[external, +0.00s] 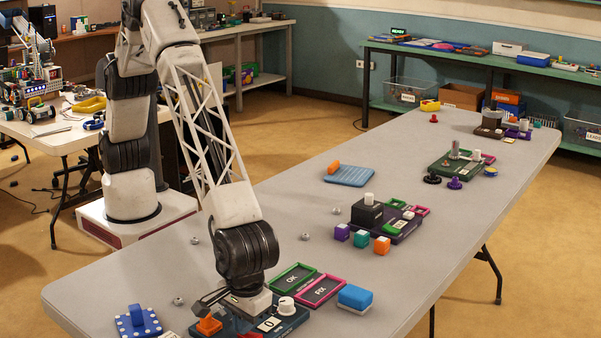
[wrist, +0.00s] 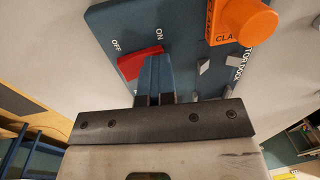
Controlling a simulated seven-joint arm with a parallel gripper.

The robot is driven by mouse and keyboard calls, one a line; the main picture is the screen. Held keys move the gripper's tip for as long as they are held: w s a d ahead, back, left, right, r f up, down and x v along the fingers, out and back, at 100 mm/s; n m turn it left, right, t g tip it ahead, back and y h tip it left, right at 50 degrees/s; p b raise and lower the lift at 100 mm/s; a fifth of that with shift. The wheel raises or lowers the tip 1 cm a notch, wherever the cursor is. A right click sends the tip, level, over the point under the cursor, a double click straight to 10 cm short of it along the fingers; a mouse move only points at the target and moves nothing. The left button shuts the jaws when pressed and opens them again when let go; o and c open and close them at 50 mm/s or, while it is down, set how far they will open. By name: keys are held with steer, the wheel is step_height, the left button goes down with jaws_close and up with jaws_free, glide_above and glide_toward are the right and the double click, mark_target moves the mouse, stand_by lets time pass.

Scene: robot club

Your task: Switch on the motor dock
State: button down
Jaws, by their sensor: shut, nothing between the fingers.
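The motor dock (external: 289,322) is a dark blue panel at the near edge of the table, partly hidden under my wrist. In the wrist view the dock plate (wrist: 105,18) shows a red switch (wrist: 138,63) between OFF and ON labels. An orange clamp block (wrist: 240,20) stands on it, also seen in the external view (external: 208,325). My gripper (wrist: 157,58) is shut and empty, its fingertips over the red switch's ON-side end. Whether they touch it is unclear, and the switch's tilt cannot be told.
A white knob (external: 286,304) stands beside my gripper. Green OK (external: 293,278) and pink FIX (external: 320,291) trays lie behind the dock. A blue block (external: 355,298) is to the right, a dotted blue pad (external: 138,322) to the left. Further along is another dock with coloured cubes (external: 361,239).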

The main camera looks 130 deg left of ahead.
steer(key=shift+w, duration=0.1)
steer(key=shift+w+r, duration=0.3)
steer(key=shift+w, duration=0.35)
steer(key=shift+r, duration=0.15)
step_height(320, 180, up, 14)
steer(key=s, duration=0.2)
steer(key=shift+f, duration=0.25)
stand_by(0.5)
steer(key=shift+s, duration=0.1)
steer(key=shift+a, duration=0.1)
stand_by(0.3)
